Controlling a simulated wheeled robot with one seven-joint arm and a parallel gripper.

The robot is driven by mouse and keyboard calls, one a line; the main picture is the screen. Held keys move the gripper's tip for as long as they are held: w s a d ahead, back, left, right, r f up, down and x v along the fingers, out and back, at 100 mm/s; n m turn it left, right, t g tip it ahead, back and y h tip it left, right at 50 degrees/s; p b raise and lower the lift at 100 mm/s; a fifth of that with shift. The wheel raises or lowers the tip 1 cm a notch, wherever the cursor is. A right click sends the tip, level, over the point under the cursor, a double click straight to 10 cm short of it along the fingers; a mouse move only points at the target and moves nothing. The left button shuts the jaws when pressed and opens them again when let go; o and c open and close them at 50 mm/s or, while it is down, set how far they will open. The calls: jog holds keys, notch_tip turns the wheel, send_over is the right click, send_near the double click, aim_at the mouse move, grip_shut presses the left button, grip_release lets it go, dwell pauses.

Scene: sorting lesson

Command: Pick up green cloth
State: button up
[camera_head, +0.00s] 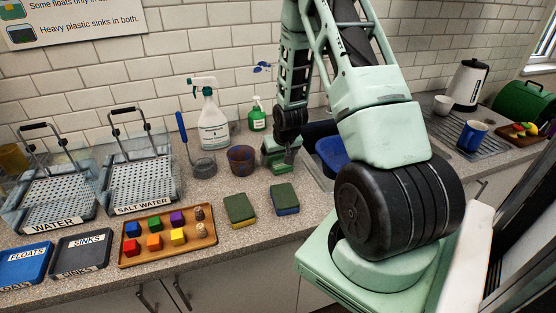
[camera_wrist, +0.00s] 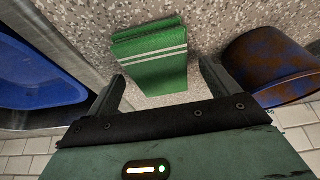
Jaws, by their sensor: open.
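The green cloth (camera_wrist: 152,66) is folded, with white stripes across it, and lies on the speckled counter in the wrist view. My gripper (camera_wrist: 163,72) is open, with one finger on each side of the cloth's near part. The fingers look apart from the cloth; I cannot tell how far above the counter they are. In the head view my gripper (camera_head: 283,158) is low over the counter, between the rusty pot and the sink, and largely hides the cloth.
A rusty blue-brown pot (camera_head: 241,160) stands close left of my gripper; it shows at right in the wrist view (camera_wrist: 268,66). A blue basin (camera_head: 332,153) is at right. Two sponges (camera_head: 285,198) and a wooden tray of blocks (camera_head: 168,259) lie in front. Spray bottles stand behind.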

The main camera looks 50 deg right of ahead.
aim_at(279, 159)
jog(key=c, duration=1.1)
jog(key=shift+o, duration=0.2)
notch_tip(279, 159, up, 10)
jog(key=b, duration=0.2)
